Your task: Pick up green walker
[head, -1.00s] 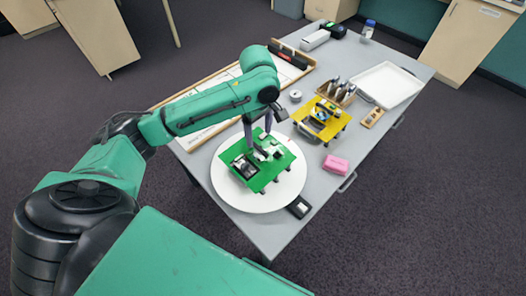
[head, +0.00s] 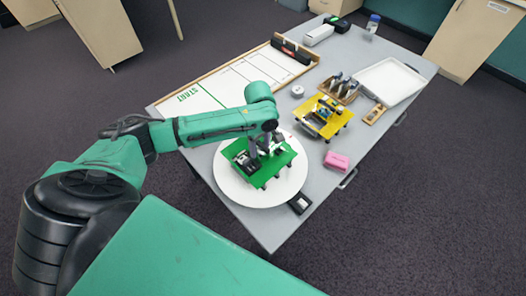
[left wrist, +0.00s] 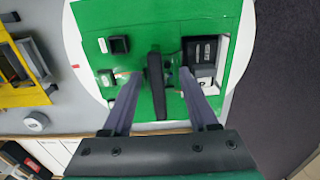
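The green walker (head: 268,174), a green board with small black and white parts on top and short legs, stands on a round white disc (head: 236,191) on the grey table. It fills the upper middle of the left wrist view (left wrist: 130,20). My left gripper (head: 258,153) is low over the board in the head view. In the left wrist view my left gripper (left wrist: 159,74) is open, one finger on each side of an upright dark bar (left wrist: 156,85) on the walker, with gaps showing on both sides. The fingertips' exact height is unclear. My right gripper is not in view.
A yellow walker (head: 333,125) stands to the right, with a pink block (head: 337,161) nearer the front edge. A small black box (head: 299,204) sits beside the disc. A white tray (head: 388,83), a tool holder and a START track board (head: 232,84) lie farther back.

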